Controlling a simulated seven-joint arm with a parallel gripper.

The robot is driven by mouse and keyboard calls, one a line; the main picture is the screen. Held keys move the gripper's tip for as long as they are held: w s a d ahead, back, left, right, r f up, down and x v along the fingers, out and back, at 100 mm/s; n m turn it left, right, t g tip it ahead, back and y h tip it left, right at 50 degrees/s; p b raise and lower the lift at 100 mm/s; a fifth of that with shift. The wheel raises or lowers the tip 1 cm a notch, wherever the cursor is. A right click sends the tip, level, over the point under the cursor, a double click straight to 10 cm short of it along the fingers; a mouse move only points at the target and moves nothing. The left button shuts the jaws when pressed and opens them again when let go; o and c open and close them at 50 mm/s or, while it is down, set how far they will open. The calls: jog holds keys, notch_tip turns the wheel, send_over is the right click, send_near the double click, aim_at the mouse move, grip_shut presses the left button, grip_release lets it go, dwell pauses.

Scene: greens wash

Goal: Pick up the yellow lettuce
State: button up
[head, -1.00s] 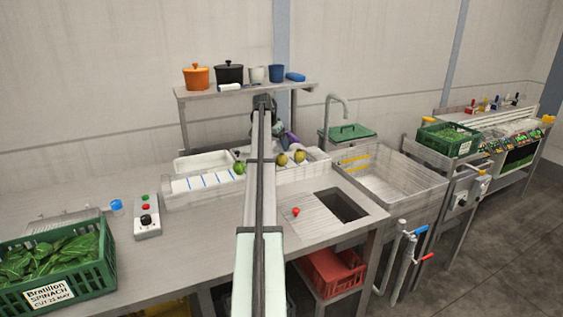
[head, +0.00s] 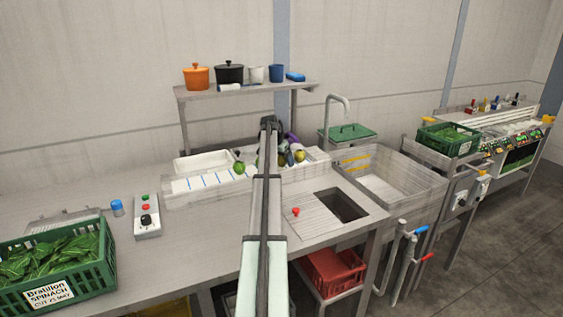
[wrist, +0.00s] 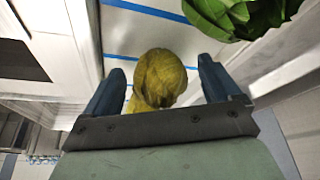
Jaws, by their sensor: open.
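In the wrist view a crumpled yellow lettuce (wrist: 160,75) lies between the two blue fingers of my gripper (wrist: 160,66). The fingers are open, one on each side, with a gap to the lettuce. More yellow shows just below it, partly hidden by the gripper's body. In the head view small yellow-green rounds (head: 299,156) lie in the trough behind my arm. Which one is the lettuce between my fingers is unclear there, as my arm hides part of the trough.
A green leafy head (wrist: 235,14) is close at the upper right in the wrist view. White walls flank the blue-striped white surface (wrist: 140,35). In the head view a shelf (head: 240,88) with pots stands behind the trough, and a green spinach crate (head: 85,282) is front left.

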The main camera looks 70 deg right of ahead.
jog(key=shift+c, duration=0.4)
jog(key=c, duration=1)
jog(key=shift+r, duration=0.1)
jog(key=shift+c, duration=0.3)
